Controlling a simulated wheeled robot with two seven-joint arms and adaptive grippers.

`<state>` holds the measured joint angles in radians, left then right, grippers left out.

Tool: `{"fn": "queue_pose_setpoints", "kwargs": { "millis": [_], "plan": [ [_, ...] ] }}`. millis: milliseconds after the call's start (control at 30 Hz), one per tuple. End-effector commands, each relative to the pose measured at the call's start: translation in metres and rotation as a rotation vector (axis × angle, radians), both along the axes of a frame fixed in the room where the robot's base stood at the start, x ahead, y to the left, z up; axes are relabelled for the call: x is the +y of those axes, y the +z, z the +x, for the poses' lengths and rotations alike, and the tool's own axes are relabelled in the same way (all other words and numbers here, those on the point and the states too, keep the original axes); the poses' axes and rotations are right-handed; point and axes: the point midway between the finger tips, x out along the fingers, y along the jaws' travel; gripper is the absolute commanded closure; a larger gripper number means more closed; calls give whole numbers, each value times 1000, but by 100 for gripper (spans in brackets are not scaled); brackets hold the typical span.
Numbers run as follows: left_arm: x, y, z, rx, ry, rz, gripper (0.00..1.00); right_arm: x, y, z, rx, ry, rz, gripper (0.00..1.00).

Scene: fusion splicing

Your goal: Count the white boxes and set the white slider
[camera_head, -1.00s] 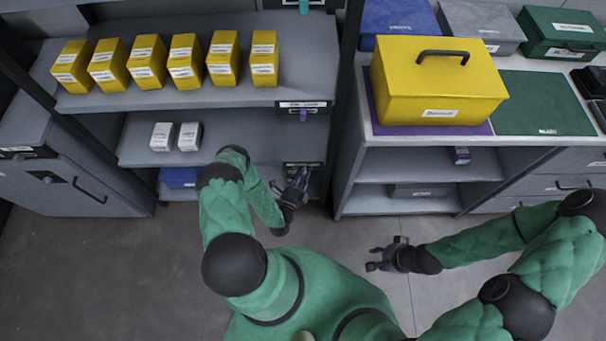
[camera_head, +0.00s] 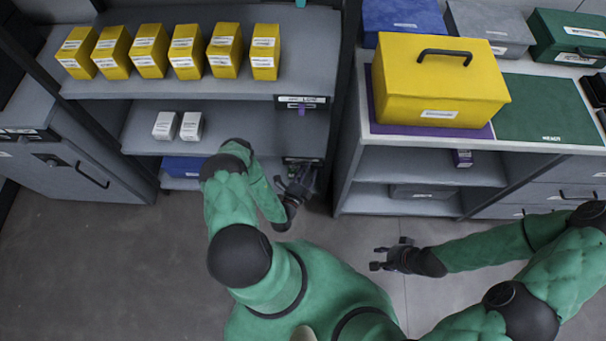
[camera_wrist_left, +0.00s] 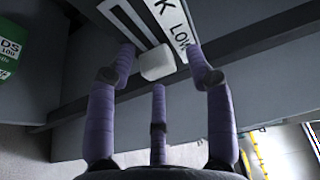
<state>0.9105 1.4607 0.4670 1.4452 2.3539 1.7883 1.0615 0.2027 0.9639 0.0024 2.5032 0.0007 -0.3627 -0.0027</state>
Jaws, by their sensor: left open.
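Two white boxes (camera_head: 178,125) stand side by side on the middle shelf of the left rack in the head view. The white slider (camera_wrist_left: 157,62) shows in the left wrist view as a small block beside a black-and-white label (camera_wrist_left: 178,28) reading "LOW". My left gripper (camera_head: 299,182) is at the right end of the rack, by the middle shelf's front edge. Its fingers are open, spread to both sides of the slider; I cannot tell whether they touch it. In the head view my arm and gripper hide the slider. My right gripper (camera_head: 378,258) is open and empty over the floor.
Several yellow boxes (camera_head: 186,52) line the top shelf (camera_head: 120,88), whose label has a purple slider (camera_head: 302,110). A blue box (camera_head: 182,167) lies lower. A counter at right holds a yellow case (camera_head: 440,85). A dark upright separates the rack and counter.

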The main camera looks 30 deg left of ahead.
Motion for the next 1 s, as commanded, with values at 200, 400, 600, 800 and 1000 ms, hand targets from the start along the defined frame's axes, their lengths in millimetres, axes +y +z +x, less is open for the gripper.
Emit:
{"fn": "queue_pose_setpoints", "kwargs": {
  "millis": [200, 400, 600, 800, 1000],
  "plan": [
    [-4, -1, -33, 3, 6, -5, 47, 0, 0, 0, 0, 0, 0, 60],
    [-10, -1, -71, 4, 5, -5, 47, 0, 0, 0, 0, 0, 0, 60],
    [-15, -1, -99, 3, 2, -3, 47, 0, 0, 0, 0, 0, 0, 60],
    [-19, -1, -112, 3, -1, -2, 47, 0, 0, 0, 0, 0, 0, 60],
    [-20, 0, -114, 1, -4, -3, 47, 0, 0, 0, 0, 0, 0, 60]
  ]
}}
